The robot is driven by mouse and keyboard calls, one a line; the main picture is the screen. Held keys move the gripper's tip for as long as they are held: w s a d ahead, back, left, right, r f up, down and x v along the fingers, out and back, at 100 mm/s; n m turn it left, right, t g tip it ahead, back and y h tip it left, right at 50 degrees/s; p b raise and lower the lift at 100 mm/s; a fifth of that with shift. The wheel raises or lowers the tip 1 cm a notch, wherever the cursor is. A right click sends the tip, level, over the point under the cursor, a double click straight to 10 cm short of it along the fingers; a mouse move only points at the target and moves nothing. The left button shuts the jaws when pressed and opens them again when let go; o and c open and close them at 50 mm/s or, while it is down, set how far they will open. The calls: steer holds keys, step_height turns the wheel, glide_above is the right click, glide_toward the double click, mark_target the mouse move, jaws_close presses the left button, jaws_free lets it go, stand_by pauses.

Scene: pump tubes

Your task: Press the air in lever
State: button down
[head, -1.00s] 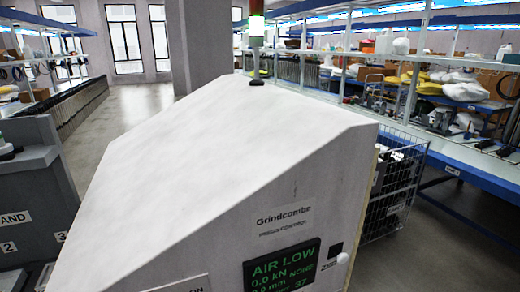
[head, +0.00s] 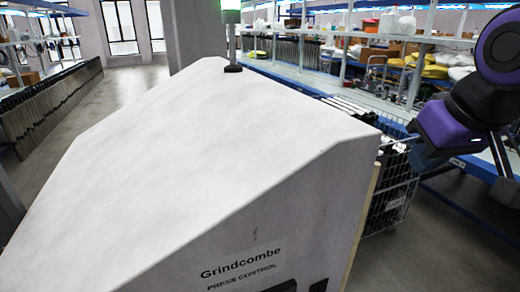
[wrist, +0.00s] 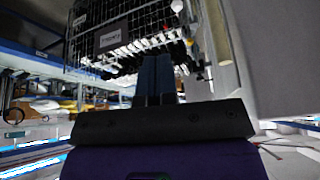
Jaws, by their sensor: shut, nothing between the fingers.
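No lever marked as air in can be made out in the current views. A white press control cabinet (head: 210,150) labelled "Grindcombe" fills the middle of the head view; its lower front is cut off by the frame. A small white knob (wrist: 177,6) shows at the top edge of the wrist view, beyond my fingers; I cannot tell whether it belongs to the lever. My gripper (wrist: 155,62) is shut and empty, its blue fingers together. In the head view my gripper (head: 424,160) is at the right, apart from the cabinet and in front of a wire cart.
The wire cart (head: 392,195) holding dark and pale parts stands right behind the cabinet, and also shows in the wrist view (wrist: 115,25). A signal lamp (head: 231,12) glows green. Long shelved benches (head: 330,75) run along the right. Floor is open at back left.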

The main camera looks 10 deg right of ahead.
steer(key=shift+w+a, duration=0.15)
steer(key=shift+w, duration=0.25)
steer(key=w+a+r+n+g, duration=0.15)
steer(key=w+n, duration=0.35)
steer(key=w, duration=0.6)
steer(key=w+a+r+n+g, duration=0.1)
steer(key=w+a+n+g, duration=0.3)
steer(key=w, duration=0.7)
steer(key=w+a+f+n+g, duration=0.1)
steer(key=w+f+n, duration=0.4)
steer(key=w, duration=0.4)
steer(key=w+a+f+n+g, duration=0.1)
steer(key=w+f+n, duration=0.4)
steer(key=w+f, duration=0.3)
steer(key=shift+w+f, duration=0.25)
steer(key=shift+w, duration=0.75)
steer(key=x, duration=1)
steer(key=shift+s, duration=0.15)
